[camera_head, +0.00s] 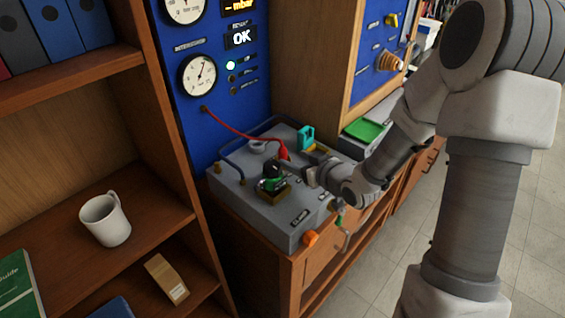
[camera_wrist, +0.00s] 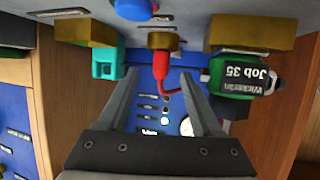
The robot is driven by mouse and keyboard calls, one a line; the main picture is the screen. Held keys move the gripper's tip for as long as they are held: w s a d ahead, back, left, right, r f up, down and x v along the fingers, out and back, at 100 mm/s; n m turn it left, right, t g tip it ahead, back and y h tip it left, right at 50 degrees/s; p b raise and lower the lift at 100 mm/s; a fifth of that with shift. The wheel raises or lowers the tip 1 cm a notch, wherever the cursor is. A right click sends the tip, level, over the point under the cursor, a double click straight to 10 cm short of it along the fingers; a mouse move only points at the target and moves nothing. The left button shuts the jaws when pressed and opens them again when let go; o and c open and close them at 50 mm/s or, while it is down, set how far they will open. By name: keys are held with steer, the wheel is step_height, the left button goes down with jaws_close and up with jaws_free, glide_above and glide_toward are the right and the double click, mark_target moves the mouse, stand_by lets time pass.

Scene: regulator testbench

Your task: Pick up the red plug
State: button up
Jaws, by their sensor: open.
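The red plug (camera_head: 284,154) stands on top of the grey testbench box (camera_head: 270,226) in the head view, with a red cable running to the blue panel. In the wrist view the red plug (camera_wrist: 160,66) meets a brass fitting (camera_wrist: 162,41) and lies between my fingertips. My gripper (camera_wrist: 159,76) is open, with a gap on both sides of the plug. In the head view my gripper (camera_head: 309,176) is over the box, close to the plug; its fingers are small and partly hidden there.
A teal block (camera_wrist: 106,64) is beside the left finger. The blue gauge panel (camera_head: 225,100) rises behind the box. A shelf with a white mug (camera_head: 105,219) stands at left.

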mark_target(285, 154)
steer(key=shift+b+x, duration=0.4)
steer(key=shift+x, duration=3.05)
steer(key=shift+a+r, duration=0.15)
steer(key=shift+r, duration=0.05)
jaws_close()
